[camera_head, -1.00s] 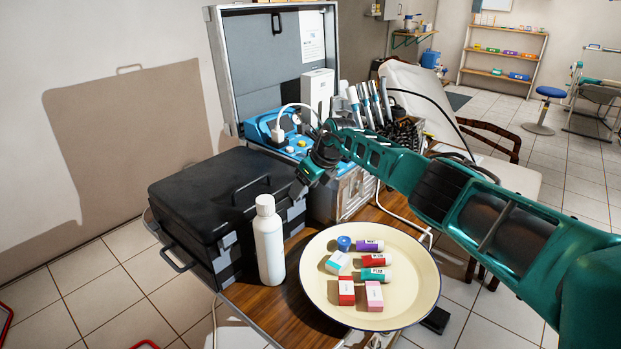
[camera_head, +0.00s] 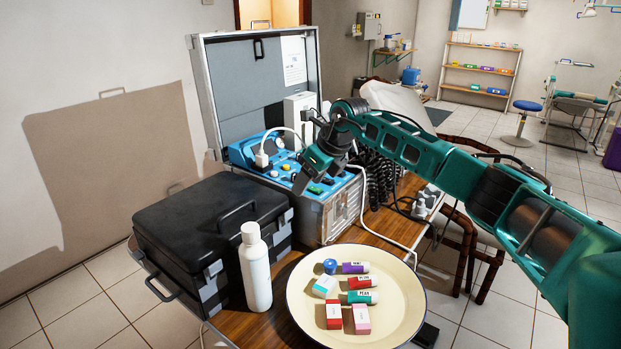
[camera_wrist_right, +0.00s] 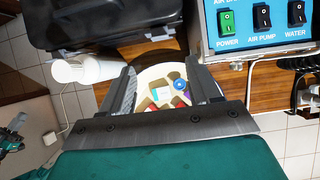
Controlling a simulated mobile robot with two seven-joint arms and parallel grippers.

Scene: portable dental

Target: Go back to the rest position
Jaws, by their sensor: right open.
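My right arm reaches in from the right in the head view. My right gripper (camera_head: 303,178) hangs over the front of the open dental unit case and points down and left. In the right wrist view my right gripper (camera_wrist_right: 161,68) is open, with a clear gap between its fingers and nothing held. The cream tray (camera_wrist_right: 155,73) shows beyond the gap, below and apart from the fingers. My left gripper does not show in the head view.
The dental unit (camera_head: 341,203) stands open behind the black case (camera_head: 185,220). A white bottle (camera_head: 255,268) stands beside the round tray (camera_head: 408,318), which holds small boxes and labelled tubes. A black coiled hose (camera_head: 380,178) hangs close to my right arm. Open floor lies to the right.

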